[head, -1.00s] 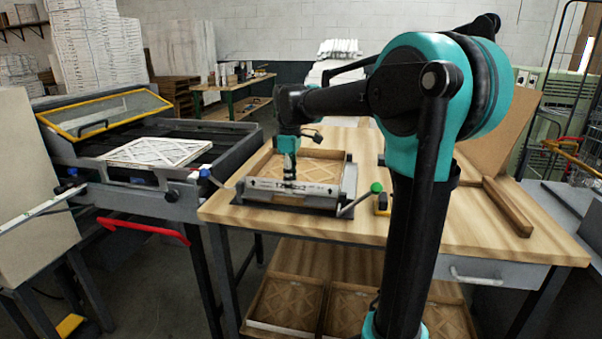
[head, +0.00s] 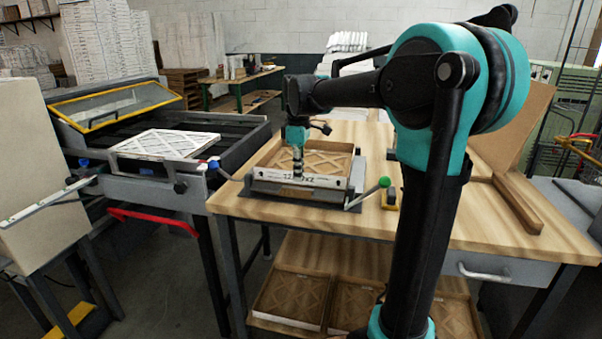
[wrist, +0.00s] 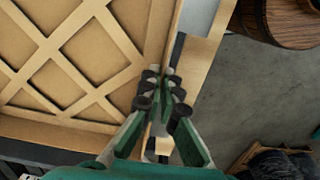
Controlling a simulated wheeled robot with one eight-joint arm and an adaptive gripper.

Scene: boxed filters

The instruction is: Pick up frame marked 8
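A square cardboard-brown filter frame (head: 322,159) with a crossed lattice lies in a grey metal fixture (head: 352,180) on the wooden bench. Its near side is white with partly hidden black print; I cannot read a clear 8 on it. My gripper (head: 297,176) points down at the middle of this near side. In the wrist view my gripper (wrist: 163,82) has its fingers on either side of the frame's thin edge wall, pads close together and seemingly shut on it. The lattice of the frame (wrist: 85,50) fills the left of that view.
A white-edged filter (head: 170,143) lies on the grey machine at left. More brown frames (head: 290,297) stand on the shelf below the bench. A green-knobbed lever (head: 384,182) sits right of the fixture. A wooden bar (head: 517,203) lies at the bench's right.

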